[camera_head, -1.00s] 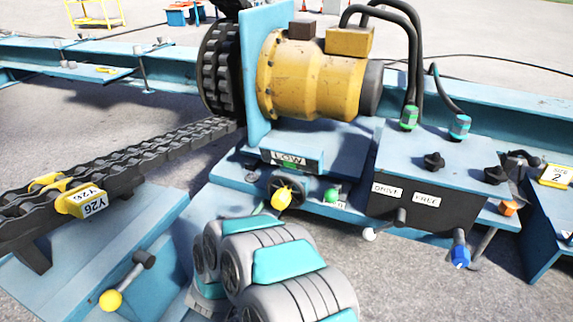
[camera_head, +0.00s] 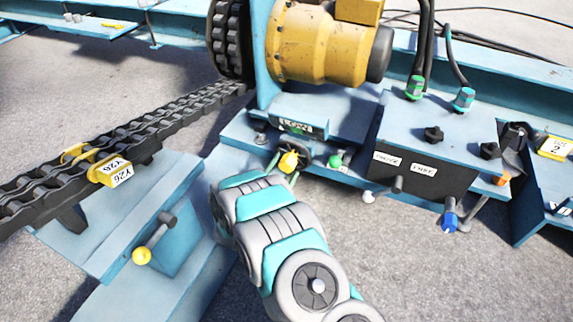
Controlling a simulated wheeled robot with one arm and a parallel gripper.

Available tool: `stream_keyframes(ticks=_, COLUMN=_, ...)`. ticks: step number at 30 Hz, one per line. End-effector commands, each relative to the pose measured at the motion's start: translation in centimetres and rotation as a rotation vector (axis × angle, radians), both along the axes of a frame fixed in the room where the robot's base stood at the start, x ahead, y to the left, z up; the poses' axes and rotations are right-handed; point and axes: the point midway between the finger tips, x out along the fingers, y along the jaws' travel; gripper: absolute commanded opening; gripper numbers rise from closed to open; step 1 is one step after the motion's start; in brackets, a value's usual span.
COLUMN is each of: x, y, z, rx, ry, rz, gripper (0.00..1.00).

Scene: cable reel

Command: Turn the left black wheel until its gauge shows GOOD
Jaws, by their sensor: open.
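The black wheel (camera_head: 303,150) sits low on the front of the blue machine, beneath the motor. A yellow knob (camera_head: 289,161) is on its front. Just above it, the gauge (camera_head: 297,127) has a small plate that seems to read LOW, with a green patch below. My gripper (camera_head: 284,168) is at the wheel, its thin green fingers open on either side of the yellow knob. I cannot tell whether they touch it. My arm hides the rest of the gripper. A green knob (camera_head: 335,160) is just right of the wheel.
A dark-fronted box (camera_head: 425,171) with black knobs (camera_head: 433,134) and a grey lever (camera_head: 398,185) stands to the right. A yellow-ended lever (camera_head: 142,256) and heavy chain (camera_head: 130,133) are at left. Bare ground lies at lower right.

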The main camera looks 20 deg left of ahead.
Motion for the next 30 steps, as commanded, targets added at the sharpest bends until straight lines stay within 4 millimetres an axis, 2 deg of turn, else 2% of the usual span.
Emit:
stream_keyframes(ticks=6, x=1.6, y=-0.1, z=0.0, rx=-0.001, ry=0.001, rz=0.001, gripper=0.98)
stream_keyframes(ticks=14, x=1.7, y=-0.2, z=-0.1, rx=-0.002, ry=0.001, rz=0.001, gripper=0.98)
stream_keyframes(ticks=30, x=1.7, y=-0.2, z=0.0, rx=-0.002, ry=0.000, rz=0.000, gripper=0.38)
